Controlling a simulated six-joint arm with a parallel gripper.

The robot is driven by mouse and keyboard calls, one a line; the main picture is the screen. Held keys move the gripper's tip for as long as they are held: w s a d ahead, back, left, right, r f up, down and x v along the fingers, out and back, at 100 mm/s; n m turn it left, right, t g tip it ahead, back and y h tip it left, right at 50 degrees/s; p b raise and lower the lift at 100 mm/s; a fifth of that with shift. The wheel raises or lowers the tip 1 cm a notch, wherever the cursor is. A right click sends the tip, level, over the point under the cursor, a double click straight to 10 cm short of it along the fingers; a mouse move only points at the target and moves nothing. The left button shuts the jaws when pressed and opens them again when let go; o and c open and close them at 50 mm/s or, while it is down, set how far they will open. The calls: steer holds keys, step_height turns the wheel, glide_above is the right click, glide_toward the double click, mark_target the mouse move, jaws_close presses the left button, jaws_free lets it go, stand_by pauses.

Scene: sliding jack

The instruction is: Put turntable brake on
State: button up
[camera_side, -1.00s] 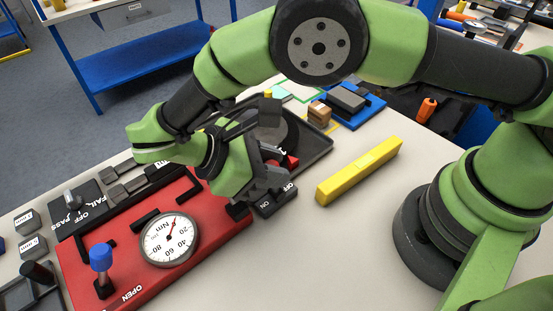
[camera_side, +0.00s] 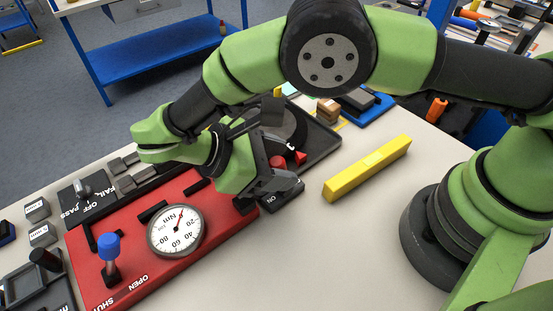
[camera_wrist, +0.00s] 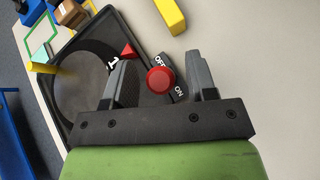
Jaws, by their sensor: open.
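The turntable (camera_wrist: 80,85) is a dark disc in a black tray, with a white "1" and a red pointer (camera_wrist: 129,50) at its edge. Beside it, the brake is a dark switch block (camera_wrist: 181,92) marked OFF and ON with a round red knob (camera_wrist: 160,80). My gripper (camera_wrist: 158,62) is open, with one finger on either side of the knob in the wrist view. I cannot tell whether either finger touches it. In the side view my gripper (camera_side: 283,172) is low over the brake block (camera_side: 284,197) and hides part of it; the ON label shows.
A red panel (camera_side: 215,230) with a round gauge (camera_side: 175,231) and a blue-tipped lever (camera_side: 108,246) lies left of the brake. A yellow bar (camera_side: 367,168) lies to the right on the bench. Bare bench lies between the bar and my base.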

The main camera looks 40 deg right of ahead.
step_height(320, 180, up, 10)
steer(key=shift+r, duration=0.1)
stand_by(0.4)
steer(key=shift+c, duration=0.2)
steer(key=shift+d, duration=0.1)
steer(key=c, duration=0.4)
steer(key=d+f+g+y, duration=0.1)
steer(key=d, duration=0.1)
steer(key=d+f+g+y, duration=0.1)
steer(key=d+g, duration=0.1)
steer(key=d+f+g+y, duration=0.1)
steer(key=g+y, duration=0.1)
steer(key=shift+d+f+m, duration=0.15)
steer(key=shift+d+m, duration=0.25)
jaws_close()
steer(key=w+d+f+m+t+y, duration=0.1)
steer(key=d+f+m+t+y, duration=0.15)
steer(key=d+m+y, duration=0.6)
steer(key=w+d+f+m+t+y, duration=0.1)
steer(key=w+d+f+t+y, duration=0.2)
steer(key=y, duration=1)
steer(key=shift+t, duration=0.65)
steer(key=x, duration=0.4)
steer(key=s+r+x, duration=0.1)
steer(key=x, duration=0.9)
steer(key=shift+s+a+r, duration=0.1)
steer(key=shift+s+r, duration=0.1)
steer(key=shift+r, duration=0.1)
